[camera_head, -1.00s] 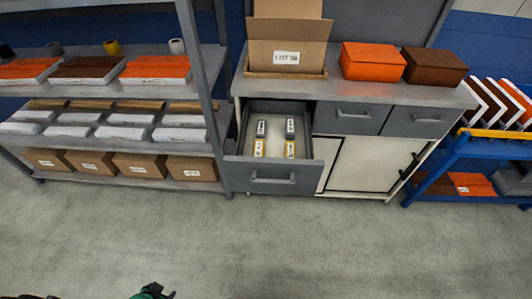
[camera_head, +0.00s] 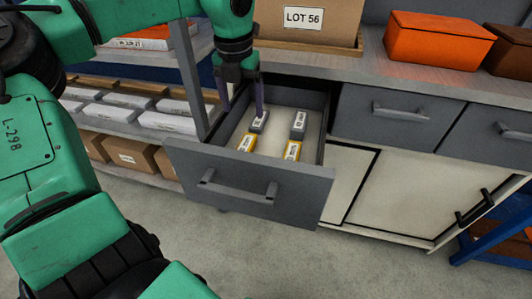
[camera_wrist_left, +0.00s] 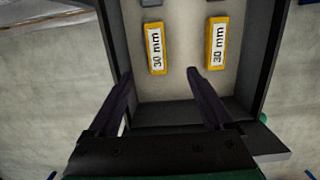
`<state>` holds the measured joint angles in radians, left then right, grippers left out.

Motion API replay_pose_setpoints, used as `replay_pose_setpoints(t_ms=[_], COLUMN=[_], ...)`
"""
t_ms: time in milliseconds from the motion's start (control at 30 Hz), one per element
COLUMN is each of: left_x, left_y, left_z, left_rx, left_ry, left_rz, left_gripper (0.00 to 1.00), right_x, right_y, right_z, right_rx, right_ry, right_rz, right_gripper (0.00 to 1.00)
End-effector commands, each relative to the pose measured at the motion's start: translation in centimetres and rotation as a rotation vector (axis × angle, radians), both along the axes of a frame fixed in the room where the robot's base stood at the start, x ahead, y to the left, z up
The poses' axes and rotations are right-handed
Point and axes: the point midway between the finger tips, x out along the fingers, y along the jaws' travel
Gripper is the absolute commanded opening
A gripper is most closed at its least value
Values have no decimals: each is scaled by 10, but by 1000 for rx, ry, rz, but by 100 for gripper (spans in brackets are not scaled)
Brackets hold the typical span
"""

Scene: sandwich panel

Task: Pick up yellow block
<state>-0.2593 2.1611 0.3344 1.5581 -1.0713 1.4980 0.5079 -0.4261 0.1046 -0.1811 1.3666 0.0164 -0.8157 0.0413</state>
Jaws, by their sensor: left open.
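Two yellow blocks with white "30 mm" labels lie in the front part of the open drawer (camera_head: 250,186): a left yellow block (camera_head: 246,143) and a right yellow block (camera_head: 292,150). The wrist view shows both, a left one (camera_wrist_left: 156,48) and a right one (camera_wrist_left: 217,44). Two grey blocks with white labels, left (camera_head: 259,121) and right (camera_head: 299,122), lie behind them. My left gripper (camera_head: 243,110) is open and empty, pointing down over the drawer's left side. In the wrist view its fingers (camera_wrist_left: 160,75) are spread, apart from both yellow blocks.
The drawer front with its handle (camera_head: 238,192) sticks out from the grey cabinet. An open cardboard box marked LOT 56 (camera_head: 305,18) and an orange box (camera_head: 437,38) stand on the counter. A shelf rack with white packs (camera_head: 165,122) stands close on the left.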

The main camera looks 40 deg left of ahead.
Motion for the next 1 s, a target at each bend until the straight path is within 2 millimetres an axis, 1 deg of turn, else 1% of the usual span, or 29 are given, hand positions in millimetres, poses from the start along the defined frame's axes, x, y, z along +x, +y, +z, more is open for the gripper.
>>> replay_pose_setpoints(t_ms=[100,233,300,467,600,700,900,967,1000], left_x=[2,6,8,10,12,14,14,14,14], left_y=[1,3,4,6,10,11,11,11,11], left_z=[-30,-63,-75,-95,-123,-133,-133,-133,-133], left_rx=[-8,-10,-9,-11,-10,-10,-10,-10,-10], left_ry=[5,3,1,0,2,-1,-3,-3,-3], left_rz=[0,1,2,3,2,3,3,3,3], left_gripper=[85,85,85,85,85,85,85,62,47], right_x=[7,13,15,18,22,24,24,24,24], right_y=[1,3,4,6,8,9,9,9,9], right_z=[6,13,16,21,26,29,30,30,30], right_rx=[2,4,6,8,11,12,13,13,13], right_ry=[-4,-5,-5,-7,-9,-9,-9,-9,-9], right_rz=[-3,-6,-6,-4,-3,-2,-2,-2,-2], right_gripper=[50,50,50,50,50,50,50,50,50])
